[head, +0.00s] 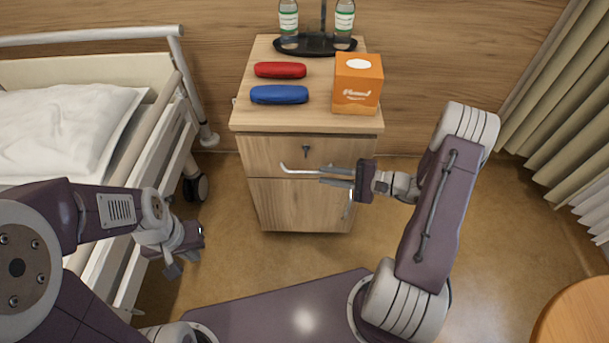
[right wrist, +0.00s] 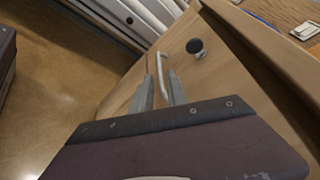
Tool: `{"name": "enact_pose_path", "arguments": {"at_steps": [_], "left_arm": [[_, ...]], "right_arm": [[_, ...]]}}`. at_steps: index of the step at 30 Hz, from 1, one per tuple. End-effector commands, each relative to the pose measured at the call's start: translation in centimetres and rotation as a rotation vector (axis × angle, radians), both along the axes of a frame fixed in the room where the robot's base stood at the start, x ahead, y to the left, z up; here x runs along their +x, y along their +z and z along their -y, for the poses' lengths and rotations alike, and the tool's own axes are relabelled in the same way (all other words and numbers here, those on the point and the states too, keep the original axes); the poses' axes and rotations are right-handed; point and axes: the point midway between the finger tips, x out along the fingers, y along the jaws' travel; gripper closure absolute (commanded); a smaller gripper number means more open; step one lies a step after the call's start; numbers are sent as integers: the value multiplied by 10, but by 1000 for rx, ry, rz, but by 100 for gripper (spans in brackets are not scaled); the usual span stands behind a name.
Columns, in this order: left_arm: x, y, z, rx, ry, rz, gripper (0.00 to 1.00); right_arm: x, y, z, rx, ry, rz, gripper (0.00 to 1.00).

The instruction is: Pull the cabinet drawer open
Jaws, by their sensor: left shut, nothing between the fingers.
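The wooden bedside cabinet (head: 300,215) stands against the wall. Its drawer (head: 262,150) looks closed, with a dark round lock above a pale bar handle (head: 297,171). My right gripper (head: 321,175) is at the drawer front, its two fingers apart and pointing at the handle. In the right wrist view the handle (right wrist: 162,72) shows between the fingertips (right wrist: 162,78), with gaps beside it; whether a finger touches it I cannot tell. My left gripper (head: 185,262) is shut and empty, low between the bed and the cabinet, away from the drawer.
On the cabinet top are a red case (head: 280,70), a blue case (head: 279,94), an orange tissue box (head: 357,84) and a dark stand with bottles (head: 289,22). The bed (head: 70,120) is at left, a curtain (head: 560,90) at right. A round wooden table (head: 580,320) is front right.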

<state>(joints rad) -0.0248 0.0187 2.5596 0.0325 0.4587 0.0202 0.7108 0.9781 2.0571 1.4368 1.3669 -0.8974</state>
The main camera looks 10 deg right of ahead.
Motion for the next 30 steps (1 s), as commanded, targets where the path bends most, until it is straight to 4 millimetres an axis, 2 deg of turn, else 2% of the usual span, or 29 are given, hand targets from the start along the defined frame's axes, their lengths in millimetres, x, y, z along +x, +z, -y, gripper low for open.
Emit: {"name": "enact_pose_path", "arguments": {"at_steps": [1, 6, 12, 20, 21, 23, 30], "left_arm": [[0, -9, 0, 0, 0, 0, 100], [0, -23, 0, 0, 0, -1, 100], [0, -30, 0, 0, 0, -1, 100], [0, -29, 0, 0, 0, -1, 100], [0, -29, 0, 0, 0, -1, 100], [0, -29, 0, 0, 0, -1, 100], [0, -29, 0, 0, 0, -1, 100]], "right_arm": [[5, -7, -10, 0, 7, -1, 81], [25, -15, -40, -3, 8, 1, 81], [39, -18, -59, -1, 4, 0, 81], [41, -17, -62, -1, 2, 0, 81], [41, -17, -62, -1, 2, 0, 84], [41, -17, -62, -1, 2, 0, 100], [41, -17, -61, -2, 3, -1, 100]]}}
